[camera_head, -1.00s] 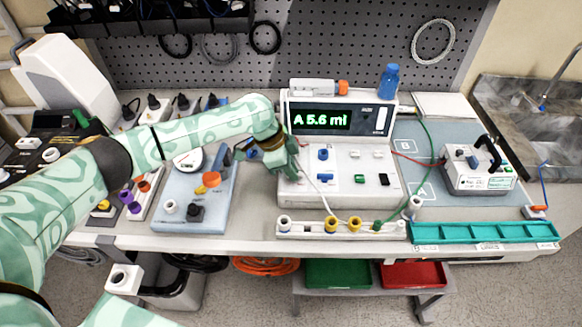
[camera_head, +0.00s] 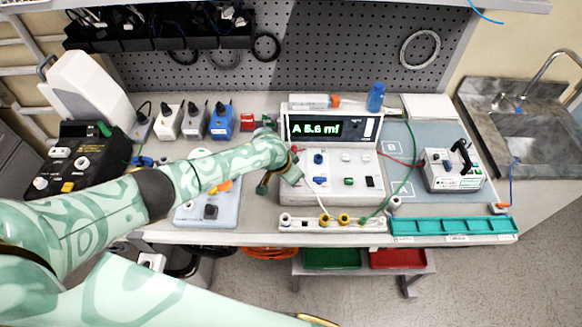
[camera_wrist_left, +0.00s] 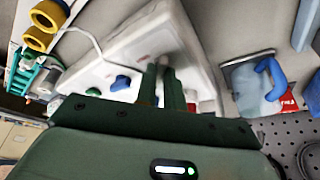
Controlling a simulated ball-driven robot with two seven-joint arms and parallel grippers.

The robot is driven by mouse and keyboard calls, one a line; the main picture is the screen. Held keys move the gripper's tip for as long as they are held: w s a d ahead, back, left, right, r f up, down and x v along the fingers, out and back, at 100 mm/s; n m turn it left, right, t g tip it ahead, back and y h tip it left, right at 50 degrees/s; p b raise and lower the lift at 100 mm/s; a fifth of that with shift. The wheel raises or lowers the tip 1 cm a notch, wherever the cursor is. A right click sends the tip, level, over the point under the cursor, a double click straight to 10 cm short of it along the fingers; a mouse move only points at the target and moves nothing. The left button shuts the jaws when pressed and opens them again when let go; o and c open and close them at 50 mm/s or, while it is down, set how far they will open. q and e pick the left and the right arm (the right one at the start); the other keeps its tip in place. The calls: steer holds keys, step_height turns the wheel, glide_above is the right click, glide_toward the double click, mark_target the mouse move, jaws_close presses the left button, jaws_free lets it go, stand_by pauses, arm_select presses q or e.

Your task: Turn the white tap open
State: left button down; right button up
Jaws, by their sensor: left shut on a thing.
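The infusion pump (camera_head: 332,190) is a white box with a lit screen (camera_head: 316,127) reading about "A 5.6 ml". My left gripper (camera_head: 288,178) is at the panel's left edge. In the left wrist view its two dark green fingers (camera_wrist_left: 163,88) are close together against the white casing, shut on a small part that looks like the white tap, mostly hidden by the fingers. My right gripper is out of view.
A rail with yellow connectors (camera_head: 325,220) lies in front of the pump, with a thin white tube running up to it. A teal tray (camera_head: 455,227) and a second device (camera_head: 452,172) stand right. A blue bottle (camera_head: 376,97) stands behind.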

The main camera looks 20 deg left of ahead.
arm_select(q)
steer(key=shift+d+n+p, duration=0.1)
steer(key=shift+n+p, duration=0.55)
steer(key=shift+n, duration=0.05)
steer(key=c, duration=1.5)
jaws_free()
steer(key=shift+r, duration=0.25)
steer(key=p+v, duration=0.6)
steer(key=v, duration=1)
steer(key=shift+s+d, duration=0.25)
